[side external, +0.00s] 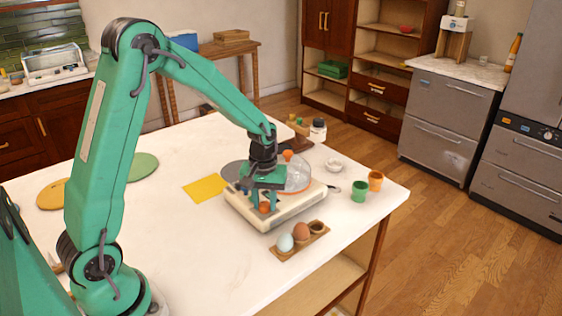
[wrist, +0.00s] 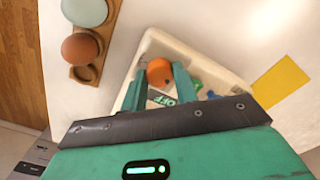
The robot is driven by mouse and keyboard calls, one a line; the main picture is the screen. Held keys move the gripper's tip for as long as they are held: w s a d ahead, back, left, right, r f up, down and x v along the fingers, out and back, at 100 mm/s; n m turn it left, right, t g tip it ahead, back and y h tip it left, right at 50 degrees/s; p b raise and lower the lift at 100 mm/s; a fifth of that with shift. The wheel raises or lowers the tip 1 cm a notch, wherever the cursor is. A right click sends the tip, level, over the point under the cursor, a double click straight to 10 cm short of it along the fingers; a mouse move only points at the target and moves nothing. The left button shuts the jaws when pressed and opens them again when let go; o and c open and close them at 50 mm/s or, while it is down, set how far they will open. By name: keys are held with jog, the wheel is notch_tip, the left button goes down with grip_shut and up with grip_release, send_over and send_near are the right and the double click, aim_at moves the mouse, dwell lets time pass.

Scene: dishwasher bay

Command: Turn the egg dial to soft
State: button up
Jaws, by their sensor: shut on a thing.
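The egg cooker is a cream-white base (side external: 290,213) on the white table, with a clear dome (side external: 298,174) at its back. Its orange egg dial (side external: 265,207) is on the near left part of the base. The dial (wrist: 159,72) also shows in the wrist view, between my two teal fingers. My gripper (side external: 263,203) points down over the base and is shut on the dial. A dark label with "OFF" (wrist: 187,92) shows beside the dial, partly hidden by a finger. I cannot read a soft mark or tell which setting the dial points to.
A wooden egg holder (side external: 300,242) with a pale blue egg (side external: 285,242) and a brown egg (side external: 301,231) lies in front of the cooker. A green cup (side external: 359,191) and an orange cup (side external: 376,180) stand right. A yellow sheet (side external: 205,188) lies left.

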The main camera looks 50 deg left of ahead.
jog(key=m, duration=1.1)
dwell(0.5)
